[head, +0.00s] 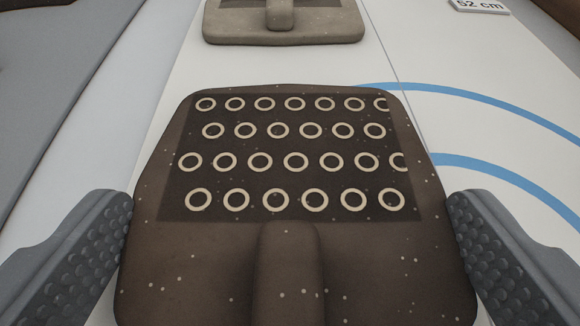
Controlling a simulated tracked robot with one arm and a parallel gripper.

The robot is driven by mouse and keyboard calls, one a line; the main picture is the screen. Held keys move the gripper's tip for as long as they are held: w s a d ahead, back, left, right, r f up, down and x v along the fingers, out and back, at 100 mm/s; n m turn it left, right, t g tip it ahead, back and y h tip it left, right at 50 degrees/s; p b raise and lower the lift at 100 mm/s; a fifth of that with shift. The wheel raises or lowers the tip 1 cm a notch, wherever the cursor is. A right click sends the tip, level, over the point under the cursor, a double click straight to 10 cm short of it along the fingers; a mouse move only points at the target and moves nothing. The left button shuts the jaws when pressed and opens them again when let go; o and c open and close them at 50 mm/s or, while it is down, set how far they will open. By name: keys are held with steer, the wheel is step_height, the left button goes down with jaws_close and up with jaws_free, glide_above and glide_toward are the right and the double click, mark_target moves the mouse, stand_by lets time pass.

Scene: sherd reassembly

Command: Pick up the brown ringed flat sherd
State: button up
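The brown ringed flat sherd (160,255) fills the middle of the head view. It is dark brown with pale specks. A darker panel on it bears several rows of cream rings. A rounded upright ridge (288,275) stands on its near half, in the middle. My gripper (290,205) is wide open, with one grey studded finger at the left and one at the right of the sherd. The ridge lies midway between the fingers, clear of both. The fingertips look close to the sherd's side edges; whether they touch cannot be told. The sherd's near edge is cut off.
A lighter grey-brown sherd (225,27) with a similar ridge lies beyond, at the top. A small "52 cm" label (480,6) is at the top right. Blue arcs (480,100) mark the white surface at right. A grey strip (90,110) runs along the left.

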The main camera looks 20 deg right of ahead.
stand_by(0.3)
steer(key=shift+r, duration=0.55)
step_height(320, 180, up, 3)
steer(key=shift+f+p, duration=0.1)
steer(key=shift+p, duration=0.8)
steer(key=s+d+b, duration=0.1)
steer(key=s+d, duration=0.5)
steer(key=s, duration=0.6)
steer(key=shift+d+r, duration=0.3)
